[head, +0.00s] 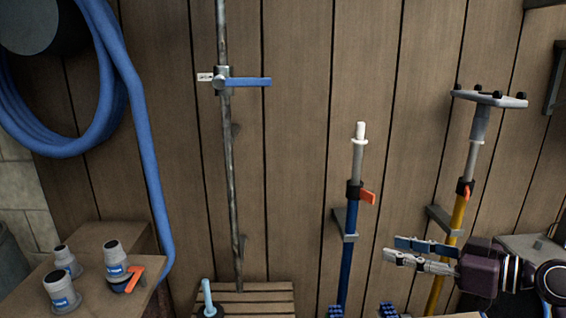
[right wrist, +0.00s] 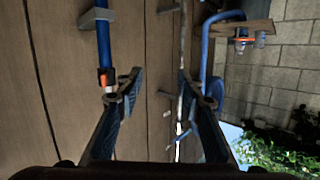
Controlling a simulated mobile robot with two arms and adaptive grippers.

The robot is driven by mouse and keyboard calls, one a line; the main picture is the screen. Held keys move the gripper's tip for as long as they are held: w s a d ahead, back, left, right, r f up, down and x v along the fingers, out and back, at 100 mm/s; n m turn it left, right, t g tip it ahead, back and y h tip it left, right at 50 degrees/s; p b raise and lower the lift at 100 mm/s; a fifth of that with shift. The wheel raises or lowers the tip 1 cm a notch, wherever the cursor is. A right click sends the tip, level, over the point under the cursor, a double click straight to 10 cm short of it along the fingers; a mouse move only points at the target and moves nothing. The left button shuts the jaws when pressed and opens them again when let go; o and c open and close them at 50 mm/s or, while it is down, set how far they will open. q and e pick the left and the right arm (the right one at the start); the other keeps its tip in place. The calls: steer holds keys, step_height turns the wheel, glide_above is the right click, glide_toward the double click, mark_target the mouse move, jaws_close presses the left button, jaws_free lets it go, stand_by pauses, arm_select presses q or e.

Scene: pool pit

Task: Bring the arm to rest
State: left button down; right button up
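My right gripper (head: 392,250) is in the lower right of the head view, in front of the plank wall and pointing left. It also shows in the right wrist view (right wrist: 160,74), where its two fingers stand well apart with nothing held between them. The gripper is open. In the head view its arm comes in from the right edge and overlaps the lower part of the yellow pole (head: 459,215). My left gripper does not show in the head view.
A blue pole (head: 351,225) with an orange lever stands left of my right gripper. A pipe with a blue-handled valve (head: 240,82) runs up the wall. A blue hose (head: 133,100) hangs at left, above a wooden shelf (head: 100,297) with several grey fittings (head: 62,290).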

steer(key=s+a+f+m+g+h, duration=0.1)
steer(key=s+a+f+h, duration=0.15)
steer(key=s+f, duration=0.45)
steer(key=s+a+f+g+h, duration=0.1)
steer(key=s+a+f+g, duration=0.15)
steer(key=f, duration=0.85)
steer(key=s+a+f+m+g+h, duration=0.1)
steer(key=s+a+f+h, duration=0.15)
steer(key=s+f, duration=0.4)
steer(key=s+d+f+m+g+h, duration=0.1)
steer(key=s+d+f+m+h, duration=0.2)
steer(key=s, duration=0.5)
steer(key=s+f+m+g+h, duration=0.2)
steer(key=s+f, duration=0.4)
steer(key=s, duration=0.3)
step_height(320, 180, down, 25)
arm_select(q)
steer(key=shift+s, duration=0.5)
arm_select(e)
steer(key=s+d+f+g, duration=0.2)
steer(key=s+d+f, duration=0.1)
steer(key=s+f, duration=1.4)
steer(key=shift+s+f+h, duration=0.3)
steer(key=shift+s, duration=0.4)
